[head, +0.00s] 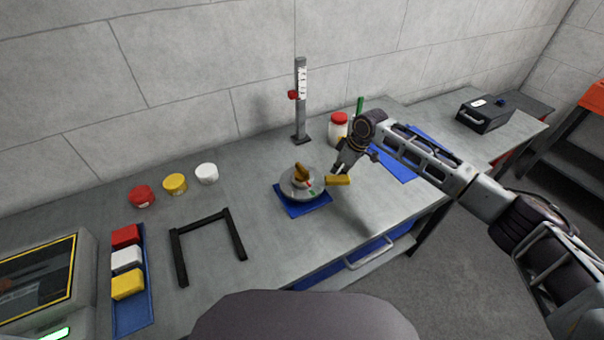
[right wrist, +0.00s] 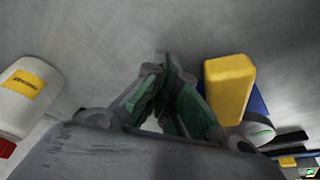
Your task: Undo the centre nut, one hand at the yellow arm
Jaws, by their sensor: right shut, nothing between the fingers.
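The round grey hub (head: 296,190) sits on a blue mat (head: 292,208) mid-bench in the head view. A brass-coloured piece (head: 301,172), seemingly the centre nut, stands on top of it. The yellow arm (head: 339,180) sticks out from the hub's right side; its yellow block also shows in the right wrist view (right wrist: 229,88), right of my fingers. My right gripper (head: 338,168) is shut and empty, just above or behind the yellow arm. Its closed fingertips show in the wrist view (right wrist: 163,62), beside the block with a small gap. My left gripper is not in view.
A grey post (head: 300,105) with a red knob and a red-lidded white jar (head: 338,126) stand behind the hub. A black U-shaped frame (head: 207,245), coloured pots and a blue tray (head: 133,310) of blocks lie left. A black box (head: 485,113) stands far right.

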